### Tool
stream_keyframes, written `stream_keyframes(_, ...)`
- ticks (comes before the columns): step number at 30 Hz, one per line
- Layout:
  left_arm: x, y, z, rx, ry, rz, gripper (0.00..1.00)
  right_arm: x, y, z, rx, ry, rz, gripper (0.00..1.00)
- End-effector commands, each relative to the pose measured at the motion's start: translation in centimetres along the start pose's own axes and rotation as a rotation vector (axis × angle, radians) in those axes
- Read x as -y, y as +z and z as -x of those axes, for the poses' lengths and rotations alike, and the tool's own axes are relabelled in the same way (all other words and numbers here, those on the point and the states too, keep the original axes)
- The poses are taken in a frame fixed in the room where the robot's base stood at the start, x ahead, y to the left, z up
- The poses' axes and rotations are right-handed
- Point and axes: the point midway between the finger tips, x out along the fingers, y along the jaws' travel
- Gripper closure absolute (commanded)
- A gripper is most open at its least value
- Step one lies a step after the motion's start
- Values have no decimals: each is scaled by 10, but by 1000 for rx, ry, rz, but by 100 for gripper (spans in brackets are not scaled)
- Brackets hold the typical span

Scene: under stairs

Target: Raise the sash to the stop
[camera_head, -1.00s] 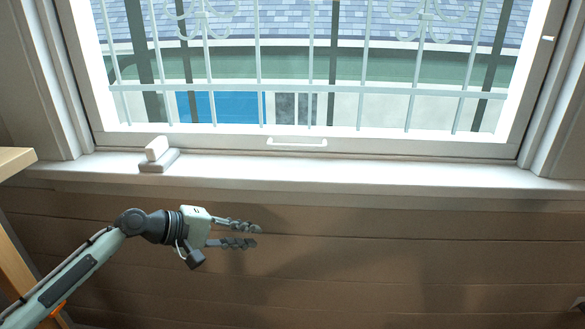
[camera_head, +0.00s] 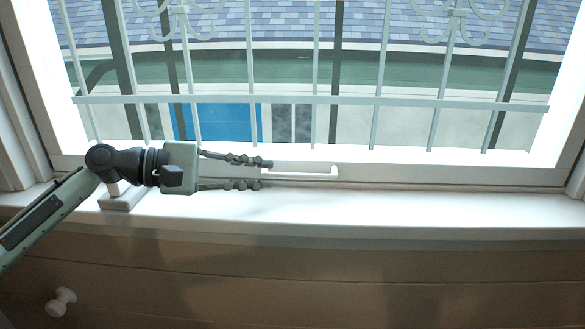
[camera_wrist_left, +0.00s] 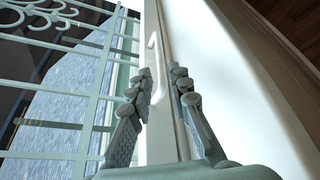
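The window sash (camera_head: 440,174) is down, its bottom rail close to the white sill. A white bar handle (camera_head: 312,174) is fixed on the middle of this rail; it also shows in the left wrist view (camera_wrist_left: 156,68). My left gripper (camera_head: 266,174) is open, its fingers pointing right in the head view, with the tips by the handle's left end. In the left wrist view the fingertips (camera_wrist_left: 154,80) lie on either side of the handle's near end, apart from each other. I cannot tell whether they touch it. My right gripper is not in view.
A grey block (camera_head: 120,203) sits on the sill (camera_head: 420,208) at the left, partly hidden by my arm. A white knob (camera_head: 61,302) is on the brown panelling below. Pale bars (camera_head: 400,101) stand beyond the glass. The sill's right part is clear.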

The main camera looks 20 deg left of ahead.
Motion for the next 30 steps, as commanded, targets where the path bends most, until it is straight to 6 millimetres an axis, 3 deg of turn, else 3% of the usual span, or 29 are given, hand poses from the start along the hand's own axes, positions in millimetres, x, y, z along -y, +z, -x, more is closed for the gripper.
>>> stream_keyframes(13, -2, 0, -64, 1, 3, 1, 81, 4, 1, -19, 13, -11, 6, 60)
stream_keyframes(24, 0, 0, -71, -1, 1, -1, 81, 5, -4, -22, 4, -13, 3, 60)
stream_keyframes(29, 0, 0, -71, 0, 1, -1, 100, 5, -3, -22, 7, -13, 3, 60)
stream_keyframes(30, 0, 0, -71, 0, 1, 0, 100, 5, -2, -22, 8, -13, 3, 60)
